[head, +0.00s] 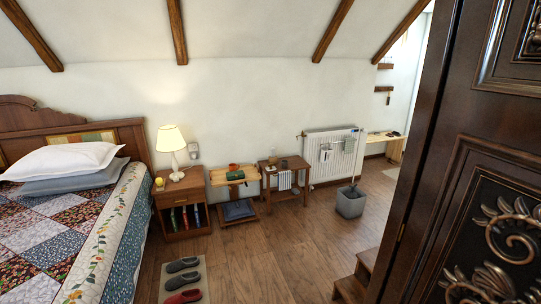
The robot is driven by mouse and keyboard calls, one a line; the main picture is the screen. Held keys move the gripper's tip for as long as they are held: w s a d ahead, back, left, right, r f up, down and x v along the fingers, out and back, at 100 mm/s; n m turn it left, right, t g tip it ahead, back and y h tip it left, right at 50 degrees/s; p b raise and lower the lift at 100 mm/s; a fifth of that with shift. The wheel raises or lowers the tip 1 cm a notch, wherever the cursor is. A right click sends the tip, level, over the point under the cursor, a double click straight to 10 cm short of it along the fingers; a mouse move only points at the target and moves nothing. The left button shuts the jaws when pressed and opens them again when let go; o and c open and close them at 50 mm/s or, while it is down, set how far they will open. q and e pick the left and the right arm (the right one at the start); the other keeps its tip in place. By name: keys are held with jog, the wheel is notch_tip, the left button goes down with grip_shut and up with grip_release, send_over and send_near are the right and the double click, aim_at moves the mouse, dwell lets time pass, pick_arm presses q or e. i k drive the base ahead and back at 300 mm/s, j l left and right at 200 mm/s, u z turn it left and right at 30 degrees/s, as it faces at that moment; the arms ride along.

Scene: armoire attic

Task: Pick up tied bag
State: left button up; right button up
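I cannot make out a tied bag in the head view. A grey square bin (350,203) stands on the floor in front of the radiator, with something dark and thin rising from its top. I cannot tell what is in it. Neither of my grippers is in view.
A dark carved armoire door (470,170) fills the right side. The quilted bed (70,235) fills the left. A nightstand (183,205) with a lamp (171,140), a small table (285,167) and a radiator (333,155) line the wall. Slippers (183,281) lie on a mat (196,262). The middle floor is clear.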

aim_at(350, 195)
jog(key=i+j+z, duration=0.1)
jog(key=i, duration=0.4)
jog(key=i+j+z, duration=0.1)
jog(key=i, duration=0.4)
jog(key=i+j+z, duration=0.1)
jog(key=i, duration=0.4)
jog(key=i+j+z, duration=0.1)
jog(key=i+j, duration=0.15)
jog(key=i, duration=0.25)
jog(key=i+j+z, duration=0.1)
jog(key=i, duration=0.35)
jog(key=i+j+z, duration=0.15)
jog(key=i+z, duration=0.35)
jog(key=i+j+z, duration=0.35)
jog(key=i+z, duration=0.15)
jog(key=i+j, duration=0.15)
jog(key=i, duration=0.2)
jog(key=i+j, duration=0.15)
jog(key=i, duration=0.2)
jog(key=i+l+u, duration=0.15)
jog(key=i+l, duration=0.6)
jog(key=i, duration=0.25)
jog(key=i+l+u, duration=0.15)
jog(key=i+l, duration=0.7)
jog(key=i, duration=0.05)
